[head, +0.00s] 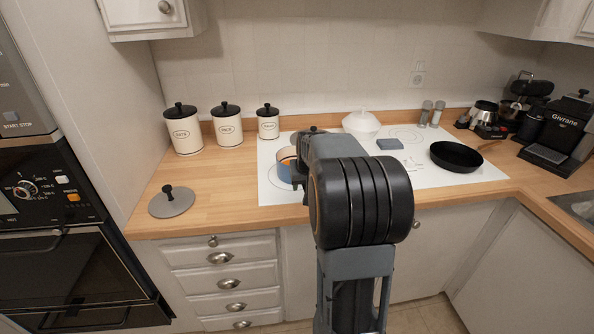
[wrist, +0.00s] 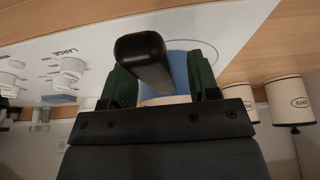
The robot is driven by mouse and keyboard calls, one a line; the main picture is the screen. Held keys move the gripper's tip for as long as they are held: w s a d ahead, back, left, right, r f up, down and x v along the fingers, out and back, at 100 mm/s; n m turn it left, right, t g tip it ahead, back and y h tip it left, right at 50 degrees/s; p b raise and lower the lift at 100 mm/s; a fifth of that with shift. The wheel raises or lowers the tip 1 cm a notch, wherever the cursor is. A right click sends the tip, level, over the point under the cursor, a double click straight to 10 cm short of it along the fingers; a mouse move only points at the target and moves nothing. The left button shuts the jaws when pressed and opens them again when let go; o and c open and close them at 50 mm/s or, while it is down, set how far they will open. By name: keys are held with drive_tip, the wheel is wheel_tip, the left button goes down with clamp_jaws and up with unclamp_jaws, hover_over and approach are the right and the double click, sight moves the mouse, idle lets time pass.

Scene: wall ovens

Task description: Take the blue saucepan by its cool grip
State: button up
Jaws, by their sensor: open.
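The blue saucepan (head: 284,164) stands on the white hob, largely hidden behind my arm in the head view. In the wrist view its blue side (wrist: 182,65) shows beyond my gripper (wrist: 162,72). The saucepan's black grip (wrist: 145,58) points towards the wrist camera. My gripper is open, with one green finger on each side of the grip. The grip looks nearer the left finger in the wrist view; I cannot tell whether it touches. My arm hides the fingers in the head view.
A grey lid (head: 171,203) lies on the wooden counter at left. Several cream canisters (head: 185,134) stand behind. The counter between lid and hob is clear.

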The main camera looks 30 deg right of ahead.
drive_tip(key=shift+w+f, duration=0.15)
drive_tip(key=shift+f, duration=0.25)
clamp_jaws()
drive_tip(key=shift+d+r, duration=0.1)
drive_tip(key=shift+r, duration=0.05)
idle(1.0)
